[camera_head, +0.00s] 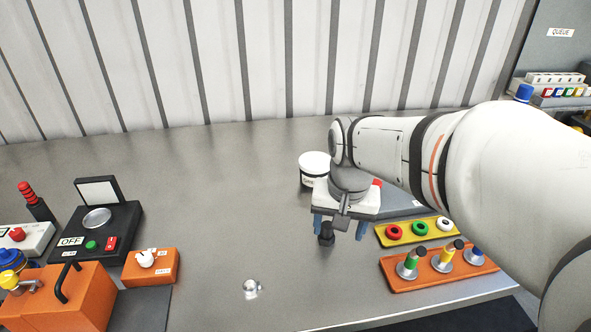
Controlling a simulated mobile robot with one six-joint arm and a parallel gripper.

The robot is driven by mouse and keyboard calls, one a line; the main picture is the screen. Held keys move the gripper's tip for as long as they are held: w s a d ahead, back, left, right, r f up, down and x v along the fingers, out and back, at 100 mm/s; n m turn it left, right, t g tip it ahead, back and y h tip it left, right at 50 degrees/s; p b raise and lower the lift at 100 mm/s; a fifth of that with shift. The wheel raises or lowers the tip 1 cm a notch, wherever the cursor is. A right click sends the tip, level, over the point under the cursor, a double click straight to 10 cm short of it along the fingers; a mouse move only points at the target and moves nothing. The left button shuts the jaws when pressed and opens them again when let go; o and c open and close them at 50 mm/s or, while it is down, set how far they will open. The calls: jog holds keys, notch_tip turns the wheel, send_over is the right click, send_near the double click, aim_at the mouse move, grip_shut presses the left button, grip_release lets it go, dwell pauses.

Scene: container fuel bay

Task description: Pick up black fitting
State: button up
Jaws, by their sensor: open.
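The black fitting (326,234) stands on the grey metal table below my gripper (339,228). It is small and dark, and its top is close under the gripper body. My gripper points down with its two blue-grey fingers apart, one to the left of the fitting and one to the right. The fitting appears nearer the left finger in this view. I cannot tell whether either finger touches it.
A white labelled tub (314,166) stands just behind my gripper. A yellow tray (405,239) with coloured rings and an orange tray (408,284) with several fittings lie to the right. A small shiny piece (251,287) lies front left. The table's middle left is clear.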

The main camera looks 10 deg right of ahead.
aim_at(328, 225)
jog(key=w+m, duration=0.1)
jog(key=w, duration=0.1)
jog(key=w+f+m+g, duration=0.1)
jog(key=w+m, duration=0.1)
jog(key=w, duration=0.1)
jog(key=w+f+m, duration=0.1)
jog(key=w, duration=0.1)
jog(key=shift+w+a+b, duration=0.15)
jog(key=shift+w+b, duration=0.05)
jog(key=shift+b, duration=0.15)
jog(key=shift+w+f+m, duration=0.15)
jog(key=shift+f+m, duration=0.05)
jog(key=shift+m, duration=0.1)
jog(key=f, duration=0.7)
jog(key=shift+s+f, duration=0.15)
jog(key=shift+s, duration=0.05)
jog(key=shift+c, duration=0.5)
jog(key=c, duration=1)
